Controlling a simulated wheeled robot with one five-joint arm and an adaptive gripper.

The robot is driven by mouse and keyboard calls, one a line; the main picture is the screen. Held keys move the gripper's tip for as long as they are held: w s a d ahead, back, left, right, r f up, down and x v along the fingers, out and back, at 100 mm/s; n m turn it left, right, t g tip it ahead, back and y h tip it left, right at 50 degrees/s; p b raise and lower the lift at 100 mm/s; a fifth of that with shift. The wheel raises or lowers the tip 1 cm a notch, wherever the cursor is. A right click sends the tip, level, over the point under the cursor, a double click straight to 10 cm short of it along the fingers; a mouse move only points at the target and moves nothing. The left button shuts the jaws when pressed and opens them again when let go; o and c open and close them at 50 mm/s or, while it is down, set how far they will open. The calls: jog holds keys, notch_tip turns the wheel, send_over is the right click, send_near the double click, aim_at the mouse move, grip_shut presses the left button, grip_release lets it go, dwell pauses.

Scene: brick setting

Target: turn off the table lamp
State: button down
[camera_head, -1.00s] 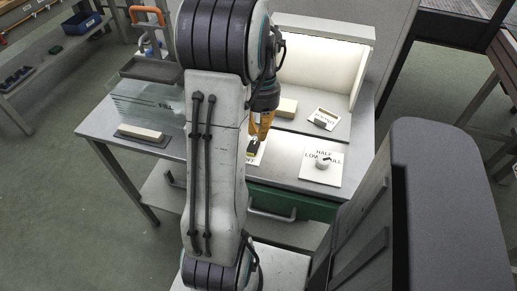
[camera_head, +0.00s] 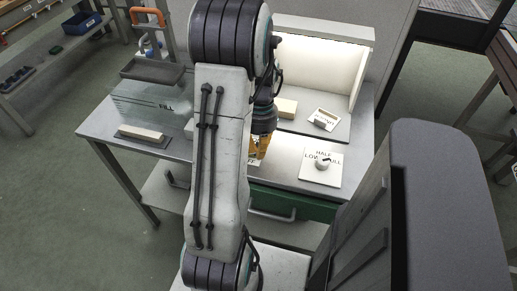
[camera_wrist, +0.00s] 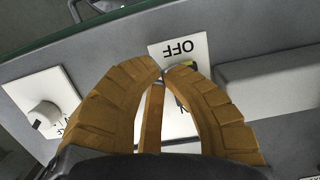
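No separate table lamp can be picked out; a white-walled booth (camera_head: 325,55) on the bench is brightly lit inside. A white plate marked OFF (camera_wrist: 182,48) lies below my gripper, upside down in the wrist view. A small black-and-yellow part, apparently its switch (camera_wrist: 181,101), is mostly hidden behind the right finger. A white plate marked HALF, LOW, FULL (camera_head: 321,166) with a round knob (camera_head: 322,164) lies to the right. My gripper (camera_wrist: 165,70) has orange fingers with tips together over the OFF plate; nothing is visibly held. Contact with the switch cannot be told.
The bench (camera_head: 103,130) holds a clear panel marked FILL (camera_head: 150,103), a pale block on a dark base (camera_head: 141,134) and another pale block (camera_head: 287,108). A small card holder (camera_head: 325,119) stands near the booth. A green drawer with a handle (camera_head: 272,215) is at the front.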

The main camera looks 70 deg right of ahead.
jog(key=shift+f+b, duration=0.45)
jog(key=shift+b, duration=0.35)
jog(key=shift+a+f+h+b, duration=0.25)
jog(key=shift+h+b, duration=0.35)
jog(key=shift+b, duration=0.2)
jog(key=shift+d+r+p, duration=0.1)
jog(key=shift+r+p, duration=0.15)
jog(key=shift+p, duration=0.05)
jog(key=shift+r, duration=0.15)
jog(key=shift+r+p, duration=0.65)
jog(key=shift+p, duration=0.05)
jog(key=shift+r, duration=0.15)
jog(key=shift+r+p, duration=0.25)
jog(key=shift+p, duration=0.1)
notch_tip(320, 180, up, 13)
jog(key=a+p, duration=0.2)
jog(key=p, duration=0.1)
jog(key=shift+p, duration=0.4)
jog(key=shift+a, duration=0.1)
